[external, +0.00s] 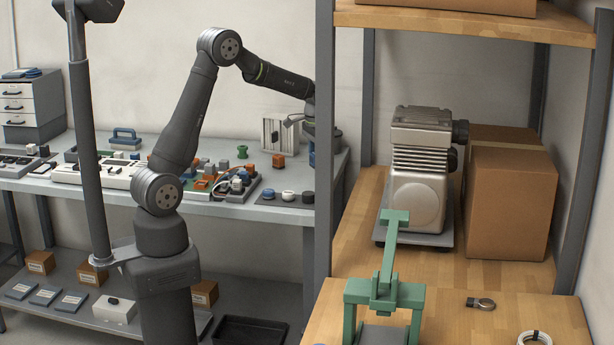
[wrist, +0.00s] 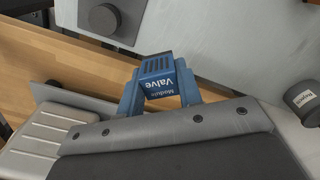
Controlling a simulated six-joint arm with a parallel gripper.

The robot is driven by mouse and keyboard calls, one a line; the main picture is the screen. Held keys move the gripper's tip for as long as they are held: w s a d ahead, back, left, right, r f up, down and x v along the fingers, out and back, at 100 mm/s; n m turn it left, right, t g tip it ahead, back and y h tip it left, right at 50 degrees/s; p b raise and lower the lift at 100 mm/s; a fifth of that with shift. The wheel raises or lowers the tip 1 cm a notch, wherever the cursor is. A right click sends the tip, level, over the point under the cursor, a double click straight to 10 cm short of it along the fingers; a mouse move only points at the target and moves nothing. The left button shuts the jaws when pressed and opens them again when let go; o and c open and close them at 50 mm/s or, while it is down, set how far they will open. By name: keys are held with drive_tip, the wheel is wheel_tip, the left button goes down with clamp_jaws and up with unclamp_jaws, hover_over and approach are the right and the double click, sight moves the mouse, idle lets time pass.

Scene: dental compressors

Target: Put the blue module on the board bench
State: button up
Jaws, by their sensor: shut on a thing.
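A blue module (wrist: 158,82) with a slotted top and white "Valve Module" lettering shows in the middle of the wrist view. My gripper (external: 308,112) is shut on it; the fingertips and their contact with the module are not clearly visible. In the external view my gripper is at the far right of the bench, partly hidden by the shelf post. A bit of blue beside the post is too small to identify. The board bench (external: 240,211) is the long grey table at the left, carrying boards and small parts.
The shelf post (external: 323,150) stands close to my gripper. A dark labelled cylinder (wrist: 304,100) is at the right in the wrist view.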

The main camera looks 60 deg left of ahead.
drive_tip(key=s+a+r+n, duration=0.1)
drive_tip(key=s+a+n, duration=0.15)
drive_tip(key=a, duration=0.75)
drive_tip(key=s+a+n, duration=0.1)
drive_tip(key=a+n, duration=0.2)
drive_tip(key=a, duration=0.7)
drive_tip(key=s+a+r+n, duration=0.1)
drive_tip(key=s+a+n, duration=0.2)
drive_tip(key=s+a, duration=0.5)
drive_tip(key=s+a+r+n, duration=0.15)
drive_tip(key=s+a, duration=0.25)
drive_tip(key=a, duration=0.9)
drive_tip(key=shift+n, duration=0.3)
drive_tip(key=s+a+f, duration=0.2)
drive_tip(key=a, duration=0.1)
drive_tip(key=s+a+f, duration=0.1)
drive_tip(key=a+f, duration=0.2)
drive_tip(key=s+a+f, duration=0.2)
drive_tip(key=a, duration=0.2)
drive_tip(key=shift+s+f, duration=0.3)
drive_tip(key=shift+f, duration=0.1)
drive_tip(key=shift+s+a+f, duration=0.1)
drive_tip(key=shift+a+f, duration=0.05)
drive_tip(key=shift+f, duration=1.95)
drive_tip(key=shift+f, duration=0.1)
drive_tip(key=o, duration=1)
